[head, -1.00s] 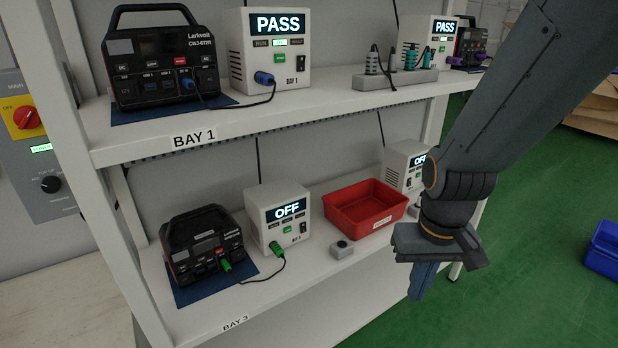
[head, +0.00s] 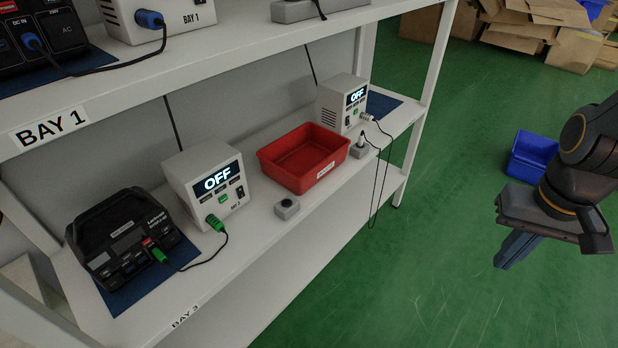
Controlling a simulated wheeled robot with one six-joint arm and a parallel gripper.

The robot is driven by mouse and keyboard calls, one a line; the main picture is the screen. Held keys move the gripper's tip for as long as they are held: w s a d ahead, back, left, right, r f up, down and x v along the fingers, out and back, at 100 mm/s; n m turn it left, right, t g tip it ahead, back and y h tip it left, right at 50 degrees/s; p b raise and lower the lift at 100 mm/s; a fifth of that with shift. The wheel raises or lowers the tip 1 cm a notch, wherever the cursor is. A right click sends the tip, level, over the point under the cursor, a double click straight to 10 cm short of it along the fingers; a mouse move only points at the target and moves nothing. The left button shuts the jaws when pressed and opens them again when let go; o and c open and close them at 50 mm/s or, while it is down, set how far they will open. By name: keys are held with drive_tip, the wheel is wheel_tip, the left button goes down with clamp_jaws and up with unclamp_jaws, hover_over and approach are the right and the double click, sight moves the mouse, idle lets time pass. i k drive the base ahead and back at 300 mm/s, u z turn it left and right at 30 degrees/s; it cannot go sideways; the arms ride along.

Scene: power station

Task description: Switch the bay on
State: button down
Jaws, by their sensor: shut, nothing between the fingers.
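On the lower shelf, marked BAY 3, a white tester (head: 208,185) reads OFF and has a dark rocker switch (head: 240,193) on its front right. A green plug and black cable join it to a black power station (head: 122,238) on a blue mat. A second white tester (head: 343,103) further right also reads OFF; its cable ends in a pale plug by a small grey block (head: 361,149). The upper BAY 1 tester (head: 160,14) is cut off by the frame. My gripper (head: 506,258) is shut and empty, at the right over the floor, clear of the shelf.
A red bin (head: 304,159) stands between the two lower testers, with a small grey button box (head: 287,208) in front. The upper shelf edge (head: 200,83) overhangs. A blue crate (head: 533,158) and cardboard (head: 545,38) lie on the green floor, which is otherwise open.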

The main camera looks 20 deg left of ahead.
sight(241, 191)
drive_tip(key=z, duration=1.8)
drive_tip(key=k, duration=1.05)
drive_tip(key=u, duration=1.8)
